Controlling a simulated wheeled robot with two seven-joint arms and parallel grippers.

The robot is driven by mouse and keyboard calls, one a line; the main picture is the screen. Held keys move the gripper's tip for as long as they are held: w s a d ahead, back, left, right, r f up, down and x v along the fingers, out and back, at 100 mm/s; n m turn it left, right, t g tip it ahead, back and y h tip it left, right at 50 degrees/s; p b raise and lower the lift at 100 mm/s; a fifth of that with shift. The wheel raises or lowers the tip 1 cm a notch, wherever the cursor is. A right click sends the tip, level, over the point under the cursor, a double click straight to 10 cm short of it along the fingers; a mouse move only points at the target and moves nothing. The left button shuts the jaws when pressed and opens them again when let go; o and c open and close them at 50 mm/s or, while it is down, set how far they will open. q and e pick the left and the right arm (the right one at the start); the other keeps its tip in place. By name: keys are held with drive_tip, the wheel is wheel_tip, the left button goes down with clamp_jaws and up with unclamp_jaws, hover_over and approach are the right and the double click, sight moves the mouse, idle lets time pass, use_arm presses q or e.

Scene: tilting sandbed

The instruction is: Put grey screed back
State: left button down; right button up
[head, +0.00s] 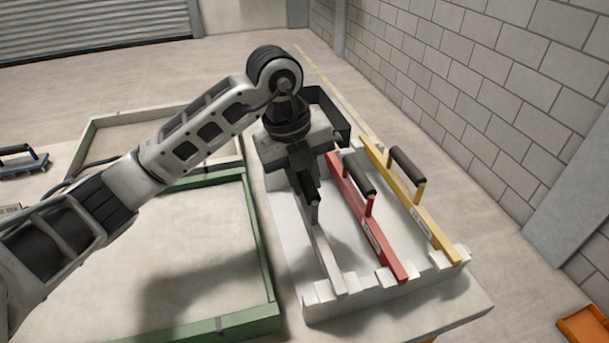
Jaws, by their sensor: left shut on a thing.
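The grey screed (326,258) is a long pale bar at the left of a white rack (355,305) with notched ends. Its near end appears to be at the rack's front left notch; whether it is fully seated I cannot tell. My left gripper (312,197) points down over the grey screed and is shut on its handle, which the jaws mostly hide. The screed's far end is hidden behind my gripper. A red screed (376,238) and a yellow screed (424,220), both with black handles, lie in the rack to the right. My right gripper is out of view.
A green-framed sandbed (262,250) lies left of the rack, with a grey-framed bed (92,138) behind it. A blue tool (24,163) lies at the far left. A block wall (480,90) runs along the right. An orange tray (586,326) is at lower right.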

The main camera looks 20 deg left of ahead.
use_arm(q)
drive_tip(key=shift+f+b, duration=0.3)
drive_tip(key=shift+f, duration=0.15)
drive_tip(key=c, duration=1.3)
unclamp_jaws()
drive_tip(key=shift+o, duration=0.2)
drive_tip(key=v, duration=1.3)
drive_tip(key=shift+p, duration=0.3)
drive_tip(key=shift+d+r, duration=0.1)
